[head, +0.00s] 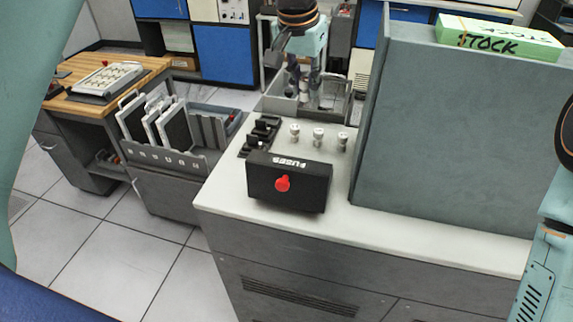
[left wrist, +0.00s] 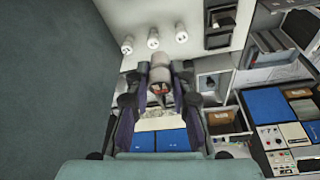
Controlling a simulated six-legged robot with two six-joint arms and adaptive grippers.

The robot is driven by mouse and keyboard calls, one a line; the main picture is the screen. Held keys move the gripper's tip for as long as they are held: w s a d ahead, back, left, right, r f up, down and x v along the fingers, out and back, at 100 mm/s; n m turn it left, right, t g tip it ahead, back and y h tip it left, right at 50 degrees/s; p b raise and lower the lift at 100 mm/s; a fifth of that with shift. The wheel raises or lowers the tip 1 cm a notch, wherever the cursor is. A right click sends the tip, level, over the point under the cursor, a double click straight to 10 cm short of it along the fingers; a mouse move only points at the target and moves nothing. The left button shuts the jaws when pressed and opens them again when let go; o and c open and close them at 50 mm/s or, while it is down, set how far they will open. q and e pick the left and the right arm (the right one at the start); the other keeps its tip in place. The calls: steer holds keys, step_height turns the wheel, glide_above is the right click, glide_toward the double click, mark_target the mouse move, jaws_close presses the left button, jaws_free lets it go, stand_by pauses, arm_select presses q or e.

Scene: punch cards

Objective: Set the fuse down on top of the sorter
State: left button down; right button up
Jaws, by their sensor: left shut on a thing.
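My left gripper (head: 304,88) reaches in at the top centre of the head view, near the far edge of the white-topped grey cabinet (head: 440,226), which seems to be the sorter. In the left wrist view my left gripper (left wrist: 160,82) is shut on a small pale cylinder, the fuse (left wrist: 160,74), its end showing between the dark fingers. The fuse is hard to make out in the head view. Several white fuses stand upright on the white top, one of them in the middle (head: 318,137). Only part of my right arm shows at the right edge; its gripper is out of view.
A black fuse box (head: 288,183) with a red knob sits at the front of the white top, with black holders (head: 261,135) behind it. A tall grey-green housing (head: 455,125) carries a green STOCK box (head: 497,37). A card rack (head: 165,155) stands left. Bare white top lies front right.

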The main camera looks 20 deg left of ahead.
mark_target(308, 100)
arm_select(q)
steer(key=b+x, duration=0.1)
steer(key=x, duration=0.1)
steer(key=s+b+x, duration=0.1)
steer(key=x, duration=0.2)
steer(key=shift+d+f+b, duration=0.2)
steer(key=shift+f+b, duration=0.1)
steer(key=shift+b, duration=0.1)
steer(key=shift+w+f, duration=0.15)
steer(key=shift+f, duration=0.2)
steer(key=f, duration=0.1)
steer(key=s+f, duration=0.1)
steer(key=f, duration=0.2)
steer(key=shift+s+a+f, duration=0.15)
steer(key=shift+a, duration=0.2)
steer(key=x, duration=0.4)
steer(key=shift+d+f, duration=0.1)
steer(key=shift+f, duration=0.3)
steer(key=shift+s+f, duration=0.2)
steer(key=shift+f, duration=0.1)
steer(key=shift+s, duration=0.15)
steer(key=shift+w+f, duration=0.2)
steer(key=c, duration=1.6)
jaws_free()
steer(key=shift+w, duration=0.1)
steer(key=o, duration=0.3)
steer(key=shift+o, duration=0.7)
steer(key=shift+s+r, duration=0.1)
steer(key=shift+s, duration=0.15)
steer(key=shift+w, duration=0.1)
